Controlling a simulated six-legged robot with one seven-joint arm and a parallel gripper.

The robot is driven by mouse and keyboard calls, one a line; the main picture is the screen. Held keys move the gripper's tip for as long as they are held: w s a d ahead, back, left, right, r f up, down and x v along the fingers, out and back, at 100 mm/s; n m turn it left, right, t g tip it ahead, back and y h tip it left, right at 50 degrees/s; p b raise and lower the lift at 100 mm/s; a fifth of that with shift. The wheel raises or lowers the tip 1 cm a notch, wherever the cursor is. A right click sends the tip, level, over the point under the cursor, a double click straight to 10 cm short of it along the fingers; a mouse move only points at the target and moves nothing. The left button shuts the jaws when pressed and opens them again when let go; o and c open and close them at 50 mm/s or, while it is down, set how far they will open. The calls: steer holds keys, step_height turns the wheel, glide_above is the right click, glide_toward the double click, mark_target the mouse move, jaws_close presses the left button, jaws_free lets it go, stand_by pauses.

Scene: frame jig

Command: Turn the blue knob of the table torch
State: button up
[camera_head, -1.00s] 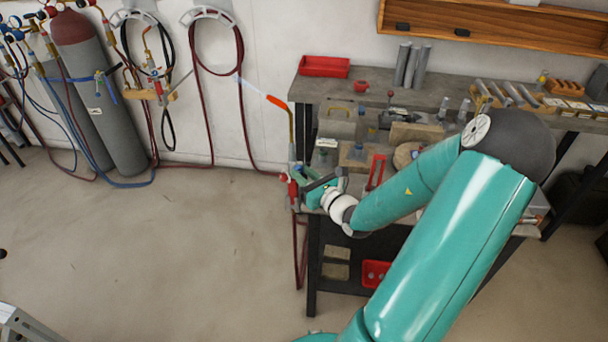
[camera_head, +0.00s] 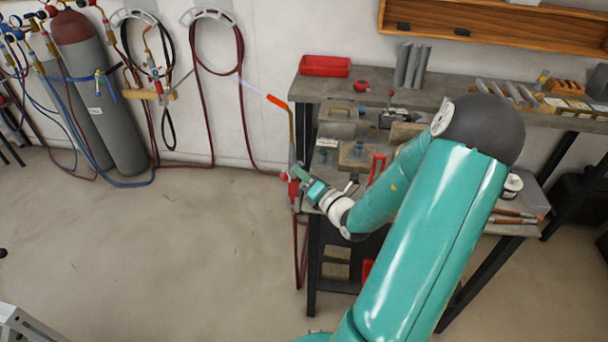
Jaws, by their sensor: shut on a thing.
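The table torch (camera_head: 291,130) stands upright at the left end of the workbench. It has a brass neck, an orange tip (camera_head: 277,102) and a pale blue flame pointing up and left. Red parts show at its base, with red hoses hanging below. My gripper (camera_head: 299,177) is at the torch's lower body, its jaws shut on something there. The blue knob cannot be made out; my gripper seems to cover that spot, so I cannot tell for sure what the jaws hold.
The workbench (camera_head: 440,102) carries a red tray (camera_head: 325,66), grey tubes (camera_head: 411,65) and several small blocks and tools. Gas cylinders (camera_head: 110,110) and coiled hoses (camera_head: 215,45) are along the wall at left. The floor in front is clear.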

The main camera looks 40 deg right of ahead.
steer(key=shift+m, duration=1.1)
steer(key=o, duration=1)
